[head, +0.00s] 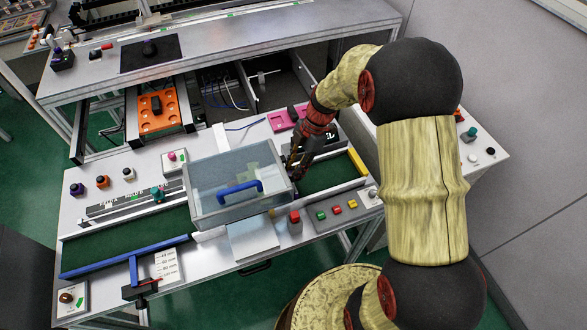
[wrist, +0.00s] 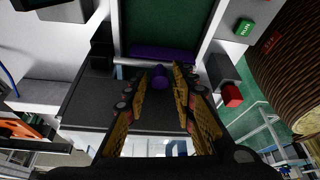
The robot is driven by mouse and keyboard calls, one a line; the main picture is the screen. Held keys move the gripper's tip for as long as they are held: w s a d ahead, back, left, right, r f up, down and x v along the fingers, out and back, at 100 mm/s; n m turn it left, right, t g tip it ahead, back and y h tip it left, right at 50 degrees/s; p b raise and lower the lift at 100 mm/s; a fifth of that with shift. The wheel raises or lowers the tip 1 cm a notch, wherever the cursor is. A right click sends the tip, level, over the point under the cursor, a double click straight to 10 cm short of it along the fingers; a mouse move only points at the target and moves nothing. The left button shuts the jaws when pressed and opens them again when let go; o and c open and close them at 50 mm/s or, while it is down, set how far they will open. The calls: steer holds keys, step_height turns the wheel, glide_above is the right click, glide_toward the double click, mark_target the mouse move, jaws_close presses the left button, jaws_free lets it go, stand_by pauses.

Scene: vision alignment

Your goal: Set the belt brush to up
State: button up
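The belt brush (wrist: 165,56) appears to be the purple bar across the end of the green belt (wrist: 165,25) in the wrist view. A purple knob (wrist: 159,76) sticks out from it. My gripper (wrist: 158,70) is open, with the knob between or just beyond its fingertips; I cannot tell whether either finger touches it. In the head view, my gripper (head: 296,162) is low at the right side of the clear-lidded box (head: 225,180). The brush is hidden there behind my gripper and the box.
The clear box with a blue handle (head: 240,187) stands close to my gripper's left. A yellow bar (head: 357,162) lies right of it. A red emergency button (head: 294,217) and several coloured buttons (head: 337,210) are in front. A pink block (head: 285,119) lies behind.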

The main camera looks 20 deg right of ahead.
jaws_close()
stand_by(0.5)
